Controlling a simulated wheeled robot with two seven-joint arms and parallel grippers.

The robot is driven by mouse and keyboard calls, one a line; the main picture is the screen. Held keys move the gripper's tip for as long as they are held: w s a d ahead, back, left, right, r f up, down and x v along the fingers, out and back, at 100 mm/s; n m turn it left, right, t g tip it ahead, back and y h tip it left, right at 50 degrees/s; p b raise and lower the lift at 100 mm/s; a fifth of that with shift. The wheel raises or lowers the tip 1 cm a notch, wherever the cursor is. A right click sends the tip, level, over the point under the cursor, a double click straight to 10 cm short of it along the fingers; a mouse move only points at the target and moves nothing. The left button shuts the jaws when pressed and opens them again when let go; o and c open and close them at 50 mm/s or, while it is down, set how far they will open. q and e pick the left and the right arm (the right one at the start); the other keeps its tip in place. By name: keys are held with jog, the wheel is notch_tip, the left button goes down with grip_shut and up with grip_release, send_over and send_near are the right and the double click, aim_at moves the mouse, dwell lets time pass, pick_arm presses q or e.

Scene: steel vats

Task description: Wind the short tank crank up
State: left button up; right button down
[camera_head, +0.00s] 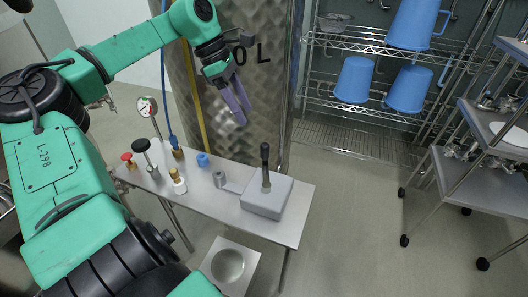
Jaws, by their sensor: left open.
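A grey box (267,198) with an upright black-gripped handle (265,155) stands on the right half of a narrow steel bench. A short flat arm with a small grey cylinder (219,180) extends from its left side. I cannot tell for sure which of these parts is the crank. My left gripper (243,114), with purple fingers, is open and empty. It hangs in front of the dimpled steel tank (266,90), above and left of the black-gripped handle and apart from it. My right gripper is not in view.
On the left of the bench (225,207) stand a gauge (147,106), a red knob (127,157), a black knob (141,145) and several small fittings. Blue and yellow hoses run up behind. Blue buckets (355,80) sit on a wire rack. A wheeled cart (470,180) stands right; floor between is clear.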

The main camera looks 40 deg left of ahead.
aim_at(264, 150)
pick_arm(q)
jog(key=x, duration=1.3)
jog(key=shift+s+d+f, duration=0.1)
jog(key=shift+d+f, duration=0.1)
jog(key=shift+d, duration=0.1)
jog(key=shift+c, duration=0.3)
grip_shut()
jog(key=shift+a, duration=0.1)
